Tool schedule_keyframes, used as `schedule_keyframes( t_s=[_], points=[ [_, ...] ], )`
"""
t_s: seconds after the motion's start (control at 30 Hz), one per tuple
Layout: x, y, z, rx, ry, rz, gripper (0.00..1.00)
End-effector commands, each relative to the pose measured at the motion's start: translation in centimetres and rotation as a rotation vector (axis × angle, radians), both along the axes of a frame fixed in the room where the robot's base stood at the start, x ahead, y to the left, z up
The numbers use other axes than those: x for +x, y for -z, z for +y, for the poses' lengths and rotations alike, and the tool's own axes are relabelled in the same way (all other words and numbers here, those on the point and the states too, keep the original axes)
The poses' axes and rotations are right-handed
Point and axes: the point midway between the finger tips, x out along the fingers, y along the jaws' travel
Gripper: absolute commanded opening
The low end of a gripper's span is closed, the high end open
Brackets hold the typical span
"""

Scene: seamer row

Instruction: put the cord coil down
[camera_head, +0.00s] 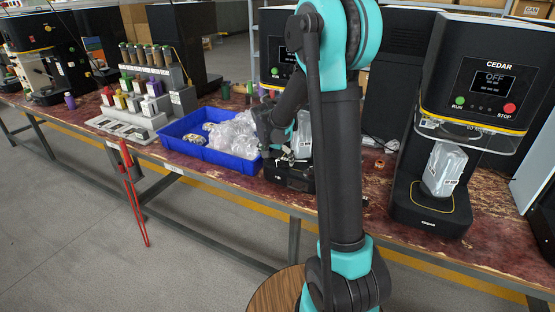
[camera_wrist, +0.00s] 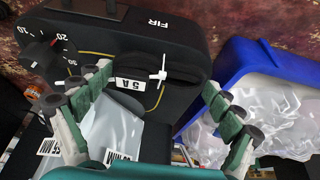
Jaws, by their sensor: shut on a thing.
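The cord coil (camera_wrist: 185,72) is a black bundle with a white tie and a "5 A" tag, seen in the wrist view. My gripper (camera_wrist: 155,90) is shut on it, with one green-padded finger at each end of the bundle. The coil is over the black base marked FIR (camera_wrist: 135,28); I cannot tell whether it touches it. In the head view my gripper (camera_head: 283,142) is at that machine, right of the blue tray, and the coil cannot be made out there.
A blue tray (camera_head: 206,157) of clear bags stands close on the left. A clear pouch (camera_wrist: 112,128) lies under my fingers in the wrist view. The CEDAR machine (camera_head: 478,85) stands right, its display reading OFF. Some reddish bench top (camera_head: 385,190) is bare between the machines.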

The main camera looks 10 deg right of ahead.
Motion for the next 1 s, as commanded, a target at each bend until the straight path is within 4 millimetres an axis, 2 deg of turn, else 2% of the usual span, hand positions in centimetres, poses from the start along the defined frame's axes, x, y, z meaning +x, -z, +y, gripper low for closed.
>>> schedule_keyframes(
  t_s=[0.07, 0.1, 0.13, 0.57, 1.0],
  points=[
    [0.0, 0.2, 0.0, 0.000, 0.000, 0.000, 0.57],
    [0.0, 0.3, 0.0, 0.000, 0.000, 0.000, 0.95],
    [0.0, 0.2, 0.0, 0.000, 0.000, 0.000, 0.99],
    [-0.1, -0.2, 0.0, 0.000, 0.000, 0.000, 1.00],
    [-1.9, -5.7, 1.4, 0.000, -0.001, 0.000, 1.00]
  ],
)
